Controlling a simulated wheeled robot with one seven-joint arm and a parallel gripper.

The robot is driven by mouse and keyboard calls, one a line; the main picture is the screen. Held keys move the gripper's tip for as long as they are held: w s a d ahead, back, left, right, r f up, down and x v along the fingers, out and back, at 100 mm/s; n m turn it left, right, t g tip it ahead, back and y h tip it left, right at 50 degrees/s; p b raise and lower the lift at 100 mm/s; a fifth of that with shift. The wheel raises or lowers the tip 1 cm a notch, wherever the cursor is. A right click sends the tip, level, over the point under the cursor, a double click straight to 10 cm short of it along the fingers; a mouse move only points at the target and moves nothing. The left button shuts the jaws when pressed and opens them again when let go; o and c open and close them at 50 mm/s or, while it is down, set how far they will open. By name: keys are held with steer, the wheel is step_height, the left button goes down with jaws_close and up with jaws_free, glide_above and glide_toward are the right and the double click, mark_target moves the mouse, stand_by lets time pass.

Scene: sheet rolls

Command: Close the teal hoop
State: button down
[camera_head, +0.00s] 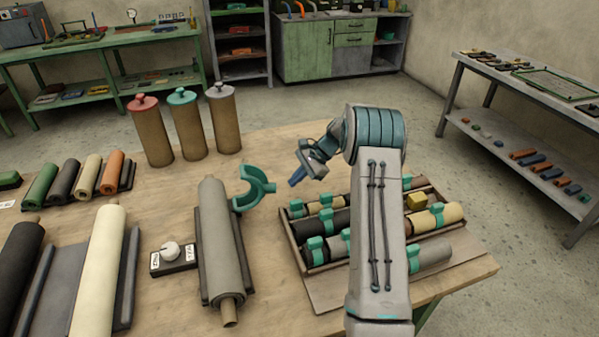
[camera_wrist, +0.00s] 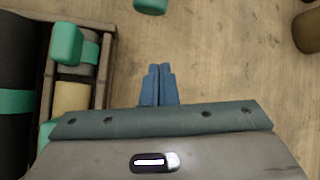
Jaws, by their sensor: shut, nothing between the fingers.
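The teal hoop (camera_head: 253,187) stands at the far right end of the grey roll (camera_head: 220,235) in the head view.
A crate (camera_head: 292,238) of rolls with teal bands lies right of the hoop, partly behind my arm. Three upright canisters (camera_head: 187,122) stand behind to the left. A black block with a white knob (camera_head: 172,256) sits left of the grey roll. Bare tabletop lies behind the hoop.

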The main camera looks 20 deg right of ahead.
mark_target(256, 190)
steer(key=p+x, duration=0.1)
steer(key=x, duration=0.4)
steer(key=shift+s+a, duration=0.1)
steer(key=shift+a, duration=0.15)
steer(key=shift+s+a+r+p, duration=0.2)
steer(key=shift+a+r+p, duration=0.1)
steer(key=shift+r, duration=0.3)
steer(key=shift+s+a+r+p, duration=0.15)
steer(key=shift+s+a+r, duration=0.1)
steer(key=shift+r, duration=0.35)
steer(key=shift+s+a+r, duration=0.15)
steer(key=shift+a+r, duration=0.1)
steer(key=shift+r, duration=0.1)
steer(key=shift+r, duration=0.15)
